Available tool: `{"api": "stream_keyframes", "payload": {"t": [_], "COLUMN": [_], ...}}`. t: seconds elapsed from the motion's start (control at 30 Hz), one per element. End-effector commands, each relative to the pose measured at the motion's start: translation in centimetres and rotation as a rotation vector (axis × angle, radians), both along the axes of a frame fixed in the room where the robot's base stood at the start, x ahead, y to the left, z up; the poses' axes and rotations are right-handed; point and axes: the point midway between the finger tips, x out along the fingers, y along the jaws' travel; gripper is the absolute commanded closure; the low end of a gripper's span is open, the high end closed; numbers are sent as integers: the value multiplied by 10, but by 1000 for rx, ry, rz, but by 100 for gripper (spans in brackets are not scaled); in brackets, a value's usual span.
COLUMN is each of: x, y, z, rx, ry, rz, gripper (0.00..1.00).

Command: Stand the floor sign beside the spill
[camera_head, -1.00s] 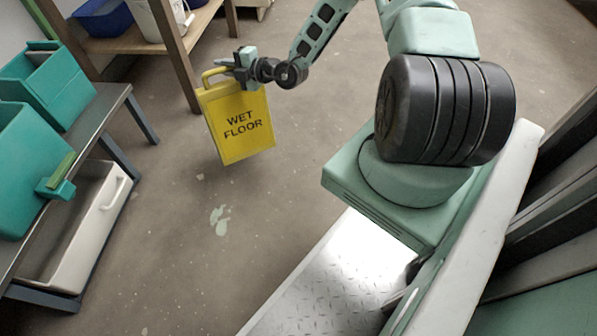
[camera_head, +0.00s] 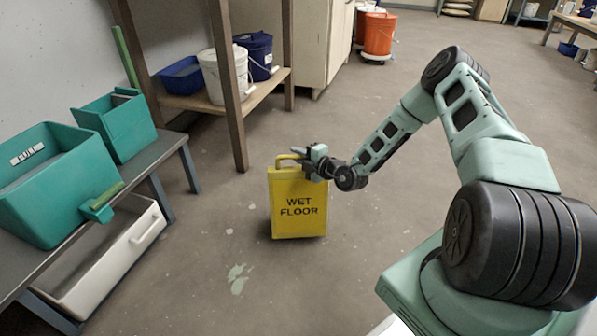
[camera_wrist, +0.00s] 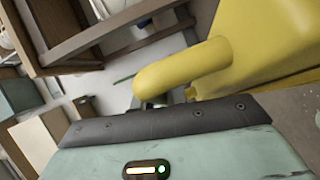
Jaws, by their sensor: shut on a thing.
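The yellow floor sign (camera_head: 298,204) reads WET FLOOR and is upright in the head view. Its bottom edge is at or just above the floor; I cannot tell whether it touches. My gripper (camera_head: 305,163) is shut on the handle at the sign's top. In the wrist view the yellow handle (camera_wrist: 185,70) runs into my gripper, and the fingertips are mostly hidden. The pale green spill (camera_head: 237,278) lies on the floor, in front of the sign and to its left, with bare floor between them.
A bench (camera_head: 160,152) with teal bins (camera_head: 55,185) stands at the left, a white tub (camera_head: 115,255) under it. A wooden shelf (camera_head: 240,105) with buckets is behind the sign. Floor right of the sign is open beneath my arm.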

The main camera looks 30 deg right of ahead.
Motion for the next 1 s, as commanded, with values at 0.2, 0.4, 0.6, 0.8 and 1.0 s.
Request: {"api": "stream_keyframes", "payload": {"t": [0.2,0.4,0.6,0.8,1.0], "x": [1,1,1,0,0], "y": [0,0,0,0,0], "z": [-29,-33,-34,-37,-37], "rx": [1,1,1,0,0], "ry": [-2,-4,-3,1,1], "rz": [1,0,1,1,1], "gripper": [100,100,100,64,64]}}
